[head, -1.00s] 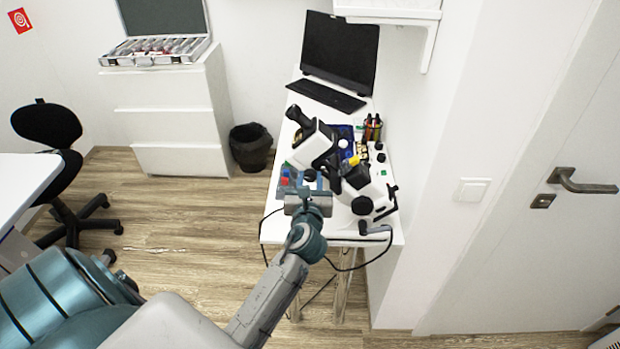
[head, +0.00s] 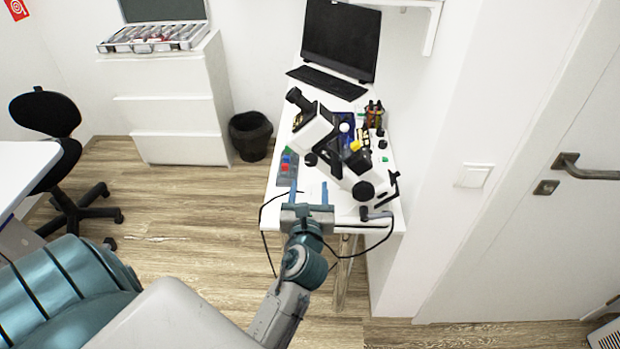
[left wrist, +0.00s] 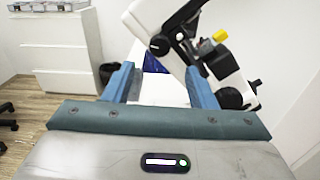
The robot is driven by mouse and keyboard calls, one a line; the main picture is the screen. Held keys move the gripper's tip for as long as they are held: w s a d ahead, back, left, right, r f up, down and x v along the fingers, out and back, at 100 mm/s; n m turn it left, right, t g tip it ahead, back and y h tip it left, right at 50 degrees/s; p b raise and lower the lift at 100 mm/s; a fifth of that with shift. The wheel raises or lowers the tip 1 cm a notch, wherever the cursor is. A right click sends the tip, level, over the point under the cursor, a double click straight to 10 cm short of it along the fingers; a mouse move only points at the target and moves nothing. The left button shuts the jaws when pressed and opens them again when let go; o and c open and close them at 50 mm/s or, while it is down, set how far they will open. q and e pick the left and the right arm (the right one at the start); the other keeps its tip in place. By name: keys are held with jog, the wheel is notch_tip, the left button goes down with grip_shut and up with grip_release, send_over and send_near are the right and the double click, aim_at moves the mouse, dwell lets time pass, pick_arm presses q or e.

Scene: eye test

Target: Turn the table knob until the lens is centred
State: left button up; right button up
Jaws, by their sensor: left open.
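A white and black microscope-like device (head: 318,131) stands on the white table (head: 345,222), and it also fills the upper middle of the left wrist view (left wrist: 165,28). A large round black knob (head: 363,190) is on its near right side; it shows in the left wrist view (left wrist: 229,97) just right of the right finger. A smaller black knob (head: 310,159) is on its left side. I cannot tell which is the table knob. The lens is not clearly visible. My left gripper (head: 309,190) is open and empty at the table's near end, left of the large knob.
A control box (head: 287,168) with coloured buttons lies left of the device. Small bottles (head: 374,112), a keyboard (head: 327,82) and a monitor (head: 341,40) are farther back. A black cable hangs over the near table edge. The wall is close on the right.

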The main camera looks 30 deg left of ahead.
pick_arm(q)
jog(key=shift+v, duration=0.9)
jog(key=d+f+n+g+h, duration=0.2)
jog(key=f+n, duration=0.1)
jog(key=f, duration=1)
jog(key=d+f+n+g+h, duration=0.1)
jog(key=d+f+n+h, duration=0.15)
jog(key=f, duration=0.95)
jog(key=s+f+n+g+h, duration=0.1)
jog(key=s+f+n+g, duration=0.15)
jog(key=f, duration=0.65)
jog(key=s+f+n+g+h, duration=0.15)
jog(key=s+f+n, duration=0.25)
jog(key=f, duration=0.5)
jog(key=s+a+f+n+g+h, duration=0.1)
jog(key=s+f+n+g, duration=0.2)
jog(key=s+f+n, duration=0.8)
jog(key=s+a+f+n+g, duration=0.2)
jog(key=s+f, duration=0.3)
jog(key=s, duration=0.6)
jog(key=s+a+f+n+g, duration=0.2)
jog(key=s+f+n, duration=0.2)
jog(key=s, duration=0.8)
jog(key=shift+s+a+f+n, duration=0.15)
jog(key=shift+s+f+n, duration=0.25)
jog(key=shift+f, duration=0.55)
